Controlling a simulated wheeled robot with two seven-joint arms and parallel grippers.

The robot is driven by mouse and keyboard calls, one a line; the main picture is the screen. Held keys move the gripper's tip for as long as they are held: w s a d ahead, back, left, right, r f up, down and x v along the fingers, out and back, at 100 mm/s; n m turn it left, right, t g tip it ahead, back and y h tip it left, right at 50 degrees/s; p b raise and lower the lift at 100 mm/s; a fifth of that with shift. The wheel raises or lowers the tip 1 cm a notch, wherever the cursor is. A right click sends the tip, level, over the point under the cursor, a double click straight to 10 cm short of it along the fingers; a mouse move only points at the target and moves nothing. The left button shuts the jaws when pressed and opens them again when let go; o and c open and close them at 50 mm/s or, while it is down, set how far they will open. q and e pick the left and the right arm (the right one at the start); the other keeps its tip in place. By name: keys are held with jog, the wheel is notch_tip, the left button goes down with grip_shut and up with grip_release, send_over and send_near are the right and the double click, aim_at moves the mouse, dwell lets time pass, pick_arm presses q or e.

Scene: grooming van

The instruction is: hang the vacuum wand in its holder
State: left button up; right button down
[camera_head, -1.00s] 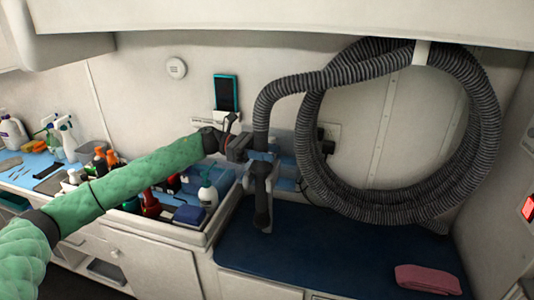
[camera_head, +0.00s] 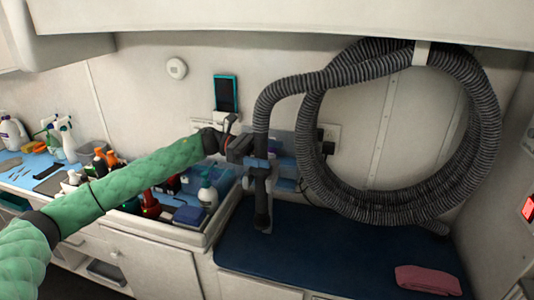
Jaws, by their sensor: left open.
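The dark vacuum wand (camera_head: 262,212) stands roughly upright above the left end of the blue counter, at the lower end of the grey ribbed hose (camera_head: 262,118). A light grey bracket-like piece (camera_head: 262,172), which looks like the holder, is around or beside the wand's upper part; I cannot tell which. My left gripper (camera_head: 252,154) is open at the top of the wand, just below the hose end. Its fingers overlap the wand in the picture, so contact is unclear. My right gripper is out of view.
The hose hangs in a large coil from a white wall hook (camera_head: 421,53). A tray (camera_head: 222,216) of bottles stands left of the wand. A pink folded towel (camera_head: 427,279) lies on the blue counter (camera_head: 335,250), which is otherwise largely clear.

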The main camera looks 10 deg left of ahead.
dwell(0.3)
pick_arm(q)
jog(key=shift+w+a+b, duration=0.1)
jog(key=shift+a+b, duration=0.55)
jog(key=shift+a, duration=0.05)
jog(key=w+a+b, duration=0.1)
jog(key=a+b, duration=0.5)
jog(key=a, duration=0.2)
jog(key=shift+a, duration=0.25)
dwell(0.9)
jog(key=shift+r, duration=0.15)
